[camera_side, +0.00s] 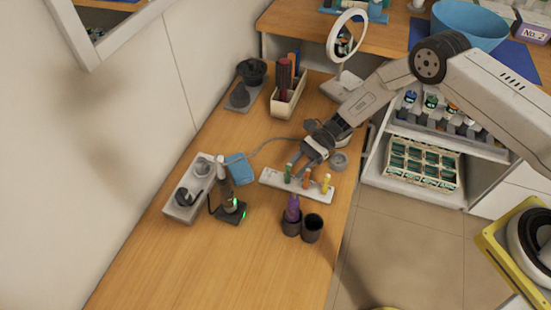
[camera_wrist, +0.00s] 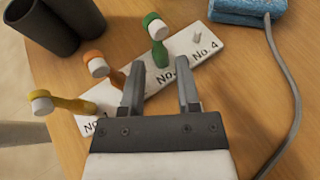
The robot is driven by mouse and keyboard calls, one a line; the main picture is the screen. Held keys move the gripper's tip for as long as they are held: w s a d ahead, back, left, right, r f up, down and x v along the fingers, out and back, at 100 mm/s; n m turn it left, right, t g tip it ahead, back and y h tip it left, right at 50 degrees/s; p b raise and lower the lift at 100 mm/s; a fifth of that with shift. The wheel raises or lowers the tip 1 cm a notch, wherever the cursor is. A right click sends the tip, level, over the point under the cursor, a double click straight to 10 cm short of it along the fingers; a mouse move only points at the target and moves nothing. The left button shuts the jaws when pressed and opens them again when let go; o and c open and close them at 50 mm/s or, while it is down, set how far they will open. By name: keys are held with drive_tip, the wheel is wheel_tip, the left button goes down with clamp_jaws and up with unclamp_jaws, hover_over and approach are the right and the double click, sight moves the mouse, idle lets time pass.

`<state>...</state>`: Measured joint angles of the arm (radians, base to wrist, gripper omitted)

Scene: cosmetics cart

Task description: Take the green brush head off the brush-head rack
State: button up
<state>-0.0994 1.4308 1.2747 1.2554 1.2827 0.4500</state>
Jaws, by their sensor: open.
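The white brush-head rack (camera_side: 270,178) lies on the wooden table, with "No. 4" readable on it in the wrist view (camera_wrist: 208,50). The green brush head (camera_side: 288,172) stands upright on it, left of the orange brush head (camera_side: 306,178) and yellow brush head (camera_side: 326,184). In the wrist view, the green brush head (camera_wrist: 158,38) has a white tip and stands just ahead of my gripper (camera_wrist: 159,62). My gripper is open and empty, its fingertips to either side of the green stem's lower end in that picture. Whether they touch it is unclear.
A dark cup holding a purple head (camera_side: 293,204) and an empty dark cup (camera_side: 312,230) stand in front of the rack. A blue device (camera_side: 239,167) with a grey cable lies left. A small peg (camera_wrist: 197,38) by No. 4 is bare. The near table is clear.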

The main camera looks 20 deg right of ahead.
sight(289, 175)
drive_tip(key=shift+x, duration=1.6)
drive_tip(key=shift+c, duration=0.2)
clamp_jaws()
